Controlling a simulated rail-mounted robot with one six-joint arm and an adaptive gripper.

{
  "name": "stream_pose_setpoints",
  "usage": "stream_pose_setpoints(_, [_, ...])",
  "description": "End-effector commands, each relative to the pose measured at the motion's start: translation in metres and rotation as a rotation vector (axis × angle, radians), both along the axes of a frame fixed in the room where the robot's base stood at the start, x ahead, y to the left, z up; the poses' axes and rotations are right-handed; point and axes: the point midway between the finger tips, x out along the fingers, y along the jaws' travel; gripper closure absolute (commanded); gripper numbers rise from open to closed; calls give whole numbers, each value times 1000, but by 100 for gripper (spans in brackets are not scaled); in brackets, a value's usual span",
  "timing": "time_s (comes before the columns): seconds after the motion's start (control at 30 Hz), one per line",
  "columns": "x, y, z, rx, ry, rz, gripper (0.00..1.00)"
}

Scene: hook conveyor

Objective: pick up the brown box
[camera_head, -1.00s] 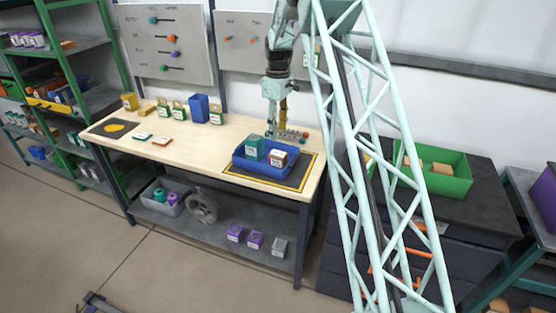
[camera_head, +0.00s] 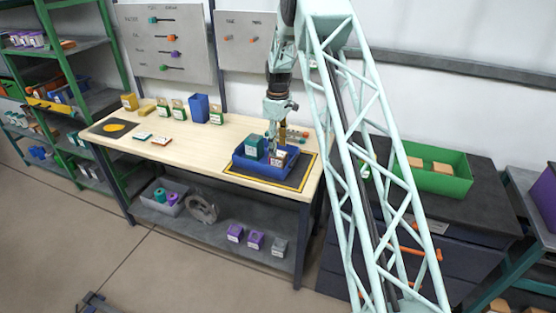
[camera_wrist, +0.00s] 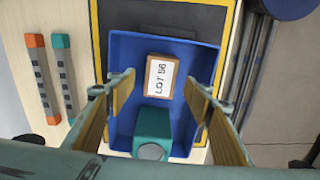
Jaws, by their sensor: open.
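The brown box (camera_head: 279,158), with a white label on top, sits in the blue tray (camera_head: 249,170) on the wooden table. In the wrist view the box (camera_wrist: 149,74) shows its label "LOT 56" and lies in the tray (camera_wrist: 125,45). A teal box (camera_head: 254,146) stands beside it in the tray; it also shows in the wrist view (camera_wrist: 153,125). My gripper (camera_head: 274,147) is over the tray, just at the brown box. In the wrist view its open fingers (camera_wrist: 160,90) are on either side of the box, with gaps showing. Its exact height above the box is unclear.
The tray stands on a dark, yellow-edged mat (camera_head: 296,181). Two striped bars (camera_wrist: 54,78), one orange-tipped and one teal-tipped, lie left of the tray in the wrist view. A green bin (camera_head: 445,182) with brown boxes is at right.

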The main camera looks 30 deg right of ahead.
Motion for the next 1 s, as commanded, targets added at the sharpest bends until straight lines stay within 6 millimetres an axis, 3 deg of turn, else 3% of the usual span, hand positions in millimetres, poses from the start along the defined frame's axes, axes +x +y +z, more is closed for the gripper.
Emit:
stream_pose_setpoints(0.37, [0, 0, -2, 0, 0, 0, 53])
stream_pose_setpoints(0.8, [1, 2, -42, 1, 1, 0, 53])
stream_pose_setpoints(1.0, [1, 2, -51, 0, 0, 0, 53])
